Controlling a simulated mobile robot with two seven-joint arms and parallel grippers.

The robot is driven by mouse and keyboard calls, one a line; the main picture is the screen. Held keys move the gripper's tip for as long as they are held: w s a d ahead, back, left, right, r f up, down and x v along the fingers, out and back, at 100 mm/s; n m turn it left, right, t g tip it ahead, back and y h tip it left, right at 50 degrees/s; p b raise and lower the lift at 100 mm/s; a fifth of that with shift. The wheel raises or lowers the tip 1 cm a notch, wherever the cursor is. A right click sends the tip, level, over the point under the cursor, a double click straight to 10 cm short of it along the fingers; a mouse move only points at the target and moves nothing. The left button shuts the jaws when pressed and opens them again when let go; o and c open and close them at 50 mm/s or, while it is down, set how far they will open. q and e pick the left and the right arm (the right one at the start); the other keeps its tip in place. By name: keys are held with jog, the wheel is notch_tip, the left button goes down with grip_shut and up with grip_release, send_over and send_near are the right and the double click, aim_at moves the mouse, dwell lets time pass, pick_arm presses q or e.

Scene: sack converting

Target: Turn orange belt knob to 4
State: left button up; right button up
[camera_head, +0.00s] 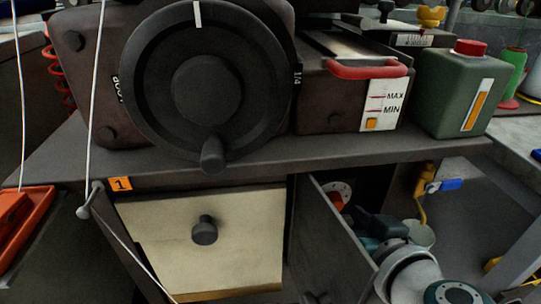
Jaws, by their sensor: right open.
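I cannot make out an orange belt knob with numbers. The large black handwheel (207,88) has a white mark at its top and a grip at the bottom; lettering shows on the plate at both sides. My right gripper (368,222) is low at the right, open, by the opening beside the pulled-out drawer or door (325,245); its fingertips are dark and hard to separate from things behind. My left gripper is not in view.
A red-handled box (330,118) with a MAX/MIN gauge and a green can (455,95) with a red cap stand on the bench. Below are a cream drawer front (160,235) with a dark knob (204,230), an orange tag (120,184) and a red tray (22,222).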

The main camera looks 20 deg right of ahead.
jog(key=shift+x, duration=1)
jog(key=shift+c, duration=0.4)
grip_shut()
